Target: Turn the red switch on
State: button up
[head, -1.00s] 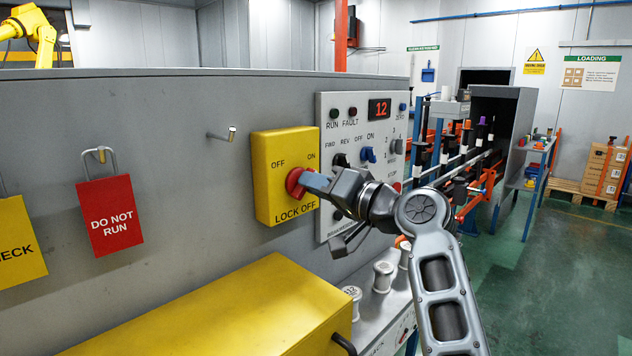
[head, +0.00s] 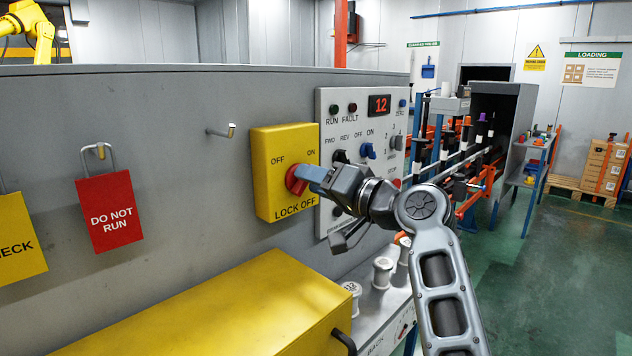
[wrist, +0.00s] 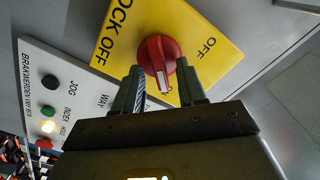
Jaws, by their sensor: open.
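The red switch (head: 296,180) is a round knob with a raised bar on a yellow LOCK OFF box (head: 270,202) on the grey wall. In the wrist view the red switch (wrist: 157,55) has its white-marked bar end beside the partly hidden ON label, away from OFF. My gripper (head: 308,178) is in front of the knob and hides part of it in the head view. In the wrist view my gripper (wrist: 159,72) is open, one finger on each side of the bar end. I cannot tell whether the fingers touch it.
A control panel (head: 327,125) with knobs and a "12" display adjoins the box on the right. A bare hook (head: 222,131) and a red DO NOT RUN tag (head: 110,212) are at left. A yellow cover (head: 215,310) and white spools (head: 382,272) lie below.

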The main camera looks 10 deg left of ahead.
jog(key=b+v, duration=0.1)
jog(key=v, duration=0.6)
jog(key=shift+s+d, duration=0.2)
jog(key=shift+d, duration=0.1)
jog(key=s+d+f+m+t+h, duration=0.1)
jog(key=s+d+f+h, duration=0.15)
jog(key=f, duration=0.55)
jog(key=s+d+f+m+t+h, duration=0.1)
jog(key=s+d+f+m+h, duration=0.2)
jog(key=f, duration=0.5)
jog(key=s+d+f+t+h, duration=0.1)
jog(key=s+d+f+h, duration=0.3)
jog(key=s+d+f, duration=0.75)
jog(key=s+d+f+n+h, duration=0.1)
jog(key=s+d+h, duration=0.1)
jog(key=s, duration=1.2)
jog(key=s+d+f+h, duration=0.1)
jog(key=s+d+h, duration=0.15)
jog(key=s, duration=1.05)
jog(key=s+r+n, duration=0.1)
jog(key=s+r, duration=0.5)
jog(key=s, duration=0.3)
jog(key=shift+d+r+n+t, duration=0.2)
jog(key=shift+n+t, duration=0.2)
